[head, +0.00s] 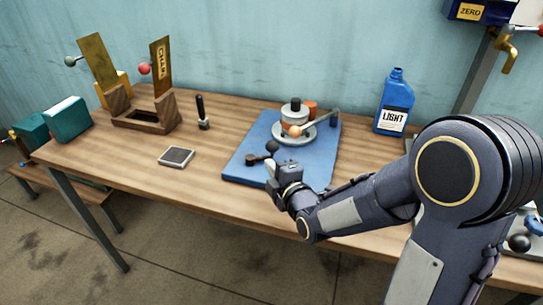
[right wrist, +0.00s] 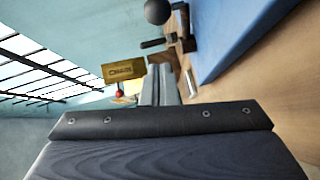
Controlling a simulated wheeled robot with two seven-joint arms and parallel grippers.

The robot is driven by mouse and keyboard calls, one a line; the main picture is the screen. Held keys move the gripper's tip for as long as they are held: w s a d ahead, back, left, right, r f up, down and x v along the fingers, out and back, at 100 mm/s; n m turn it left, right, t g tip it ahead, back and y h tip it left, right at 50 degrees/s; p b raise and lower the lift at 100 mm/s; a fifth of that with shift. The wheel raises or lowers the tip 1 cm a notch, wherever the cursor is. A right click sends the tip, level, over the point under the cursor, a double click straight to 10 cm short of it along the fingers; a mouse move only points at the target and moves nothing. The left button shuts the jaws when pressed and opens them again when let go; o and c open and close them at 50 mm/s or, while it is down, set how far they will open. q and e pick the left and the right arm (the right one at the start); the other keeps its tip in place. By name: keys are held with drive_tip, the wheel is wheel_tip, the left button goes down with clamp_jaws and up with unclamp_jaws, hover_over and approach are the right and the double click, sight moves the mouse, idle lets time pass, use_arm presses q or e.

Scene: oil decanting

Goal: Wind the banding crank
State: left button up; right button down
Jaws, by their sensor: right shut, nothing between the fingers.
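A round grey turntable-like device (head: 294,138) stands on the blue mat (head: 248,134), with a pale pot with a dark top (head: 294,111) on it. A lever arm (head: 321,120) reaches out to its upper right, and an orange ball (head: 294,131) shows at its front. A dark ball knob (head: 272,147) is at its front left; it also shows in the right wrist view (right wrist: 157,11). How the knob joins the device is unclear. My right gripper (head: 270,169) is shut and empty, just in front of and below the knob in the head view; its fingers show in the right wrist view (right wrist: 160,85). My left gripper is out of view.
A small dark-headed tool (head: 254,159) lies beside my right gripper. A blue bottle (head: 396,102) stands at the back right. The table's front left is clear.

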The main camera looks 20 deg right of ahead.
sight(272, 157)
drive_tip(key=w, duration=0.1)
drive_tip(key=w+d, duration=0.1)
drive_tip(key=w, duration=0.1)
drive_tip(key=w+f, duration=0.1)
drive_tip(key=w, duration=0.1)
drive_tip(key=shift+w+d, duration=0.15)
drive_tip(key=shift+d, duration=0.05)
drive_tip(key=shift+w+d+f, duration=0.1)
drive_tip(key=shift+w+d, duration=0.15)
drive_tip(key=shift+w, duration=0.15)
